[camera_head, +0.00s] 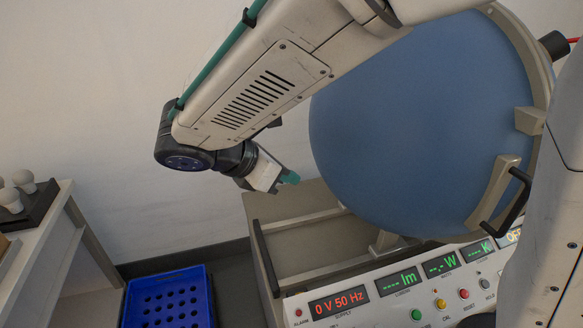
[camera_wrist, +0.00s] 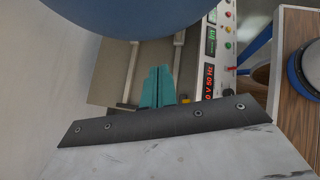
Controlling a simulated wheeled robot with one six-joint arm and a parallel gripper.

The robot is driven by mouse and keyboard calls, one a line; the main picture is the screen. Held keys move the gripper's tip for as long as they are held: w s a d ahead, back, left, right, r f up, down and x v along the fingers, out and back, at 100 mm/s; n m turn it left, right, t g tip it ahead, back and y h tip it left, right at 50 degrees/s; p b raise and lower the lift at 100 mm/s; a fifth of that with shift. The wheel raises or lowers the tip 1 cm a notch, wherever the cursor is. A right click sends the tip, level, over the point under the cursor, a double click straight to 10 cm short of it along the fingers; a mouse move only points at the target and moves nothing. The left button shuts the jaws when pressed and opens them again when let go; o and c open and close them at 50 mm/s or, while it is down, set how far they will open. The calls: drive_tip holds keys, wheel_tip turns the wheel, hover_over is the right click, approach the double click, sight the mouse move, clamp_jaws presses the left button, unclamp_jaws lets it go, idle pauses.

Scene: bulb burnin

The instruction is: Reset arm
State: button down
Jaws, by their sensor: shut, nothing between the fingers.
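My arm reaches across the head view from the upper right, with its wrist bent down at the left. My gripper (camera_head: 289,178) has teal fingers, which are shut with nothing between them. It hangs in free air to the left of the big blue sphere (camera_head: 420,120) and above the bench that carries it. In the wrist view my gripper (camera_wrist: 158,72) shows as two teal fingers pressed together, with the sphere (camera_wrist: 130,12) at the top edge.
The control panel (camera_head: 405,290) shows "0 V 50 Hz" and several coloured buttons. A blue perforated crate (camera_head: 168,298) stands on the floor at lower left. A table (camera_head: 50,235) at the left bears a dark tray with pale bulbs (camera_head: 24,181). The wall behind is bare.

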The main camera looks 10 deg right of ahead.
drive_tip(key=s+d+r+m+g+y, duration=0.2)
drive_tip(key=s+d+m+y, duration=0.7)
drive_tip(key=s+d+m, duration=0.8)
drive_tip(key=shift+s+d+r+m+g, duration=0.25)
drive_tip(key=shift+s+m, duration=1)
drive_tip(key=shift+m, duration=1.55)
